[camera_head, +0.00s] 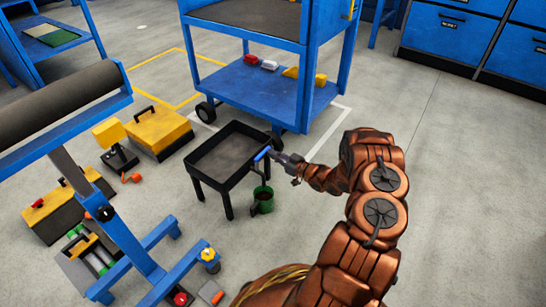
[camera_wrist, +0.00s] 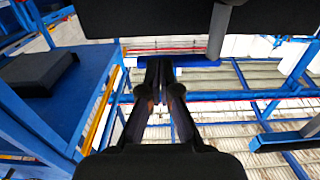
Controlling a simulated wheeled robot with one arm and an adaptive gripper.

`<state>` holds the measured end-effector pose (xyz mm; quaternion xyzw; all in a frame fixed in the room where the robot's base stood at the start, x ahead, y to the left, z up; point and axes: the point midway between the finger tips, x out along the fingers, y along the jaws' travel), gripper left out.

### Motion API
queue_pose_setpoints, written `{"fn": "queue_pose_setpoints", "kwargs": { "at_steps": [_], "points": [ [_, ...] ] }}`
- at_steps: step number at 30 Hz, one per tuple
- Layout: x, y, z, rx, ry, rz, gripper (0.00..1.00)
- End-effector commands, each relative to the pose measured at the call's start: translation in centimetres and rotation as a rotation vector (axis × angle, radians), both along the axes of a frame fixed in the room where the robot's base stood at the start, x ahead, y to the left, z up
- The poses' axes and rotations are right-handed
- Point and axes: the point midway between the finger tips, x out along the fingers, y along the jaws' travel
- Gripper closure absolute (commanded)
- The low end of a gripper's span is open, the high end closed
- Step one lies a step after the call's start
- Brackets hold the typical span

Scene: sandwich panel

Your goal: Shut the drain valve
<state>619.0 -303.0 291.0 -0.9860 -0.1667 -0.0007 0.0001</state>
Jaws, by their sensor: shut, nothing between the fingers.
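The drain valve's blue lever (camera_head: 262,154) sticks out sideways at the near right corner of a black tray on legs (camera_head: 207,181). A short grey pipe runs down below it toward a green cup (camera_head: 264,205) on the floor. My gripper (camera_head: 273,153) is shut and empty, with its tips at the lever's right end; I cannot tell whether they touch it. In the wrist view the closed fingers (camera_wrist: 158,72) point at a blue bar (camera_wrist: 196,61), which looks like the lever. A grey pipe (camera_wrist: 220,32) stands right of the fingers, under a black underside.
A blue cart (camera_head: 250,85) with wheels stands just behind the tray. Yellow-and-black toolboxes (camera_head: 158,132) and a blue roller stand (camera_head: 130,245) are to the left. The floor right of my arm is clear, with blue cabinets (camera_head: 455,35) at the back.

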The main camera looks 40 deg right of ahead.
Motion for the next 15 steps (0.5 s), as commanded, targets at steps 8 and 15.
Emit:
{"fn": "queue_pose_setpoints", "kwargs": {
  "at_steps": [8,15],
  "points": [
    [0.13,0.05,0.0,0.0,0.0,0.0,1.0],
    [0.26,-0.47,-0.01,0.001,0.0,-0.01,1.0]
  ]
}}
